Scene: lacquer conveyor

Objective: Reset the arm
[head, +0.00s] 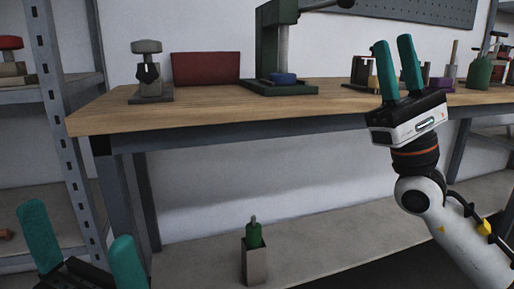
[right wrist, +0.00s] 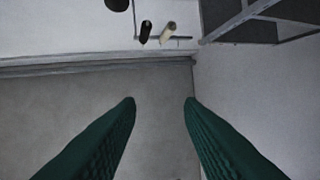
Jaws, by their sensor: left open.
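My left gripper (head: 77,222) shows at the bottom left of the head view, its two teal fingers spread wide apart with nothing between them. My right gripper (head: 393,43) is raised at the right of the head view, in front of the workbench, with its teal fingers pointing up. In the right wrist view, its fingers (right wrist: 159,102) stand apart with an empty gap between them. Most of the left arm is out of view.
A wooden workbench (head: 220,108) carries a green press (head: 271,48), a blue piece (head: 283,79), a red block (head: 206,68) and a small clamp-like tool (head: 149,72). Below, a box (head: 255,265) holds a green bottle (head: 254,235). A metal rack (head: 62,120) stands left.

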